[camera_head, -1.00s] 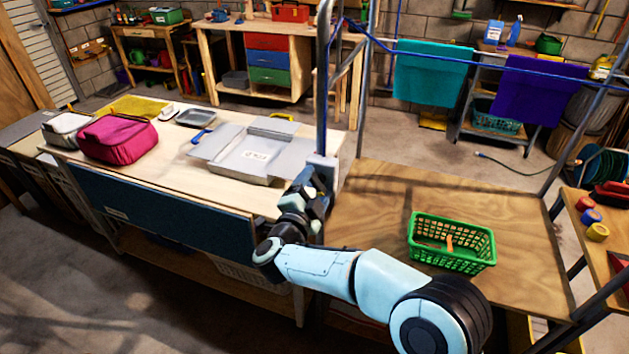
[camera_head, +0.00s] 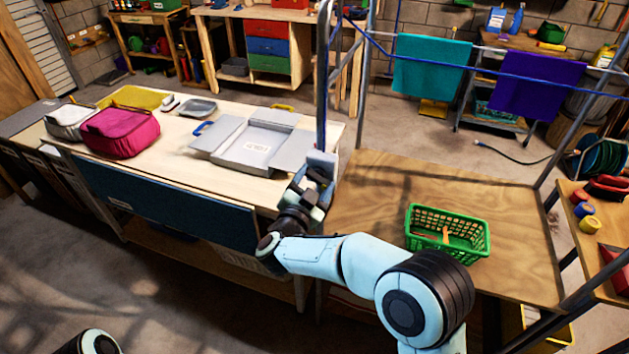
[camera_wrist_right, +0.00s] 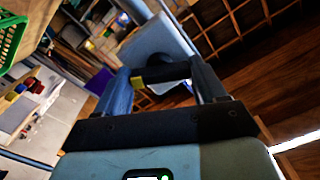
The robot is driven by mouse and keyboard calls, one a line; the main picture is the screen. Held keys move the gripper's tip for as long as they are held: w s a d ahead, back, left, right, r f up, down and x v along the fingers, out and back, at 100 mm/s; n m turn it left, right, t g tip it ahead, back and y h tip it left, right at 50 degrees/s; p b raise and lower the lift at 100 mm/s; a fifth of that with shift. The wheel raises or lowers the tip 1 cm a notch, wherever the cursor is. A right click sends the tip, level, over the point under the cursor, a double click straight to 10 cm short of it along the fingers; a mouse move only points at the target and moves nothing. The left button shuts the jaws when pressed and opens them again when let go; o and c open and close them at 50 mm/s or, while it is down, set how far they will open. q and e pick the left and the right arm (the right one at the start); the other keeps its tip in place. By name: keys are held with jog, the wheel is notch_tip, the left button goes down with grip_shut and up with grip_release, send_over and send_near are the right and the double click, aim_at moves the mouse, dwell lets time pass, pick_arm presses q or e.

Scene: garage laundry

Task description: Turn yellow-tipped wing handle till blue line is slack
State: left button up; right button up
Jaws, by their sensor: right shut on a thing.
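My right gripper (camera_head: 318,186) is at the grey box on the upright post, by the right end of the long workbench. In the right wrist view, the right gripper (camera_wrist_right: 162,82) is shut on the dark wing handle (camera_wrist_right: 170,72). The yellow tip (camera_wrist_right: 138,83) shows beside the left finger. In the head view, the gripper hides the handle. The blue line (camera_head: 430,65) comes from the post top and runs right past the towels, fairly straight with little visible sag. My left gripper is out of view; only part of my left arm shows at bottom left.
A green basket (camera_head: 447,235) stands on the plywood top (camera_head: 380,210) to the right. The workbench holds an open grey case (camera_head: 262,150) and a magenta bag (camera_head: 120,133). Teal (camera_head: 430,75) and purple towels (camera_head: 535,85) hang at back right. Metal posts frame the plywood top.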

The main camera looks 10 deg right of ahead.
jog(key=shift+a+f, duration=0.1)
jog(key=o, duration=1)
jog(key=shift+o, duration=0.2)
pick_arm(q)
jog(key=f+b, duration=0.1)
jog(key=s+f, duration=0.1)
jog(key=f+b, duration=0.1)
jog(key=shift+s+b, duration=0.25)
jog(key=shift+b, duration=0.1)
pick_arm(e)
jog(key=v, duration=1.3)
jog(key=shift+s, duration=0.25)
jog(key=shift+w+a, duration=0.1)
